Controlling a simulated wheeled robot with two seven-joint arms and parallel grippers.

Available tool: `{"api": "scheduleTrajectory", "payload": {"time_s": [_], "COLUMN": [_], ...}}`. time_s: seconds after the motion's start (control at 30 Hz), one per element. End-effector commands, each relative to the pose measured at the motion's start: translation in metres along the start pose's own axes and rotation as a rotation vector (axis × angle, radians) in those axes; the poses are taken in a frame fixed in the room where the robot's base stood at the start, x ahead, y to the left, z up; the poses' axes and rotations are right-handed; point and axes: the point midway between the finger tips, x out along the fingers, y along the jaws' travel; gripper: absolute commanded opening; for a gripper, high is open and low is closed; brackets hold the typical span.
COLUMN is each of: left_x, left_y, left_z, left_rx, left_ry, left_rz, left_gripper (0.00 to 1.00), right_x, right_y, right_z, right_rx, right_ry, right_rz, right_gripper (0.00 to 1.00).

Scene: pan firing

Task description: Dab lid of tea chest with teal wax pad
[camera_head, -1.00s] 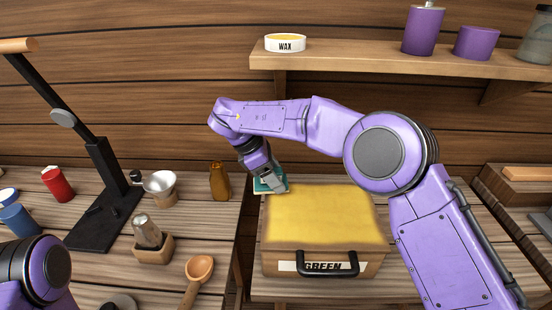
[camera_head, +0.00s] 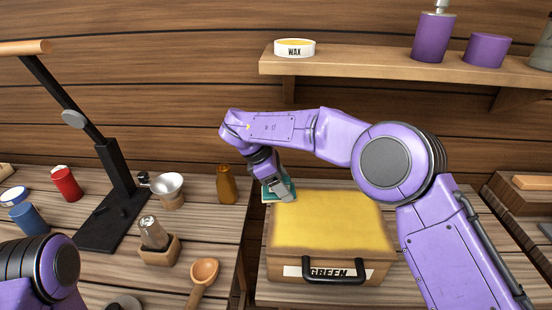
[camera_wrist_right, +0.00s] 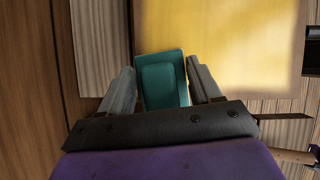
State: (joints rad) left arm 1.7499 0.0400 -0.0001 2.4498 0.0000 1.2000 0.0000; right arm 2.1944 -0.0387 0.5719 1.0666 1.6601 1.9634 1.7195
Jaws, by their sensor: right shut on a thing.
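The tea chest (camera_head: 290,268) stands on the right-hand table with its lid shut. Its lid (camera_head: 335,222) has a glossy yellow coat with a paler border, and its front has a black handle and a "GREEN" label. My right gripper (camera_head: 279,190) is shut on the teal wax pad (camera_head: 267,194) at the lid's far left corner. In the right wrist view the pad (camera_wrist_right: 162,82) sits between both fingers, overlapping the edge of the yellow lid (camera_wrist_right: 215,45). I cannot tell whether it touches the lid. My left gripper is out of view.
A shelf (camera_head: 400,66) on the back wall holds a wax tin (camera_head: 295,48) and purple jars. The left table carries a black stand (camera_head: 110,210), a brown bottle (camera_head: 226,185), a metal cup (camera_head: 167,188) and a wooden spoon (camera_head: 203,275). A gap separates the tables.

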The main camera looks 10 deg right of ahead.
Motion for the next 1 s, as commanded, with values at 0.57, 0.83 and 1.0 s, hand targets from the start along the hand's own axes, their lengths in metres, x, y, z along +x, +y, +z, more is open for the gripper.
{"api": "scheduleTrajectory", "payload": {"time_s": [0.57, 0.83, 1.0], "left_x": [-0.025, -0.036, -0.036], "left_y": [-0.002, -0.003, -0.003], "left_z": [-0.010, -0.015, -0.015], "left_rx": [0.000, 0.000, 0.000], "left_ry": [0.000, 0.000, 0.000], "left_rz": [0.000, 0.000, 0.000], "left_gripper": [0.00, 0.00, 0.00], "right_x": [-0.047, -0.065, -0.067], "right_y": [-0.001, -0.001, -0.002], "right_z": [0.030, 0.043, 0.045], "right_rx": [0.011, 0.015, 0.015], "right_ry": [0.002, 0.001, 0.001], "right_rz": [-0.005, -0.007, -0.008], "right_gripper": [0.35, 0.35, 0.35]}}
